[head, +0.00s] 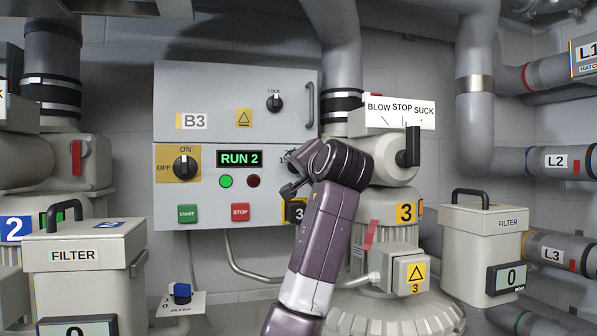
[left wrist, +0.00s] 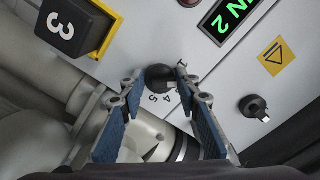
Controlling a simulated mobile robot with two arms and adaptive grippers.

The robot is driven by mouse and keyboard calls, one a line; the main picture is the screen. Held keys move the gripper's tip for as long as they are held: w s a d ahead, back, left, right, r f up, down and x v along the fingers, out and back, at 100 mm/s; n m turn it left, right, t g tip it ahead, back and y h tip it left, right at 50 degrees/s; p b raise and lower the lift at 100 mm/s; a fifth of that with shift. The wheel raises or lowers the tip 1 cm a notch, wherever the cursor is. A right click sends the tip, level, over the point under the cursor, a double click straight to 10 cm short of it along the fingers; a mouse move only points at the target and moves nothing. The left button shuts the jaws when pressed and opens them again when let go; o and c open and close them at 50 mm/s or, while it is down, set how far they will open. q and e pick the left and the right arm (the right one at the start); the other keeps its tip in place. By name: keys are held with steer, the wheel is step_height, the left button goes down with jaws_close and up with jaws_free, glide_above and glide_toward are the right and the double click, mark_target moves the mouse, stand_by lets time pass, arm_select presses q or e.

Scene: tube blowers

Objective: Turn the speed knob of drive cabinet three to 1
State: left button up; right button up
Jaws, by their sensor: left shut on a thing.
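Drive cabinet three is the grey box marked B3 (head: 237,90) on the wall in the head view. Its green display (head: 240,159) reads RUN 2. The speed knob (left wrist: 159,77) is black and round, with the dial figures 4 and 5 showing beside it in the left wrist view. My left gripper (left wrist: 156,80) is shut on this knob, its blue-padded fingers on either side. In the head view my left gripper (head: 293,181) and arm cover most of the knob and dial; the knob's pointer setting cannot be read. My right gripper is not in view.
The cabinet also has an ON/OFF switch (head: 184,167), green START (head: 187,214) and red STOP (head: 240,212) buttons, and a lock knob (head: 274,102). A yellow-framed 3 box (left wrist: 72,28) sits close to the gripper. The BLOW/STOP/SUCK valve (head: 408,150) stands right of my arm.

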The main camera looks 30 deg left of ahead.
arm_select(q)
steer(key=n, duration=0.5)
steer(key=shift+s+r+n+b, duration=0.15)
steer(key=shift+r+n+b, duration=0.15)
steer(key=shift+r+n, duration=0.1)
stand_by(0.4)
steer(key=o, duration=0.9)
steer(key=shift+f, duration=0.1)
steer(key=shift+o, duration=0.4)
steer(key=shift+a+f, duration=0.1)
steer(key=shift+a, duration=0.1)
steer(key=shift+d+f, duration=0.1)
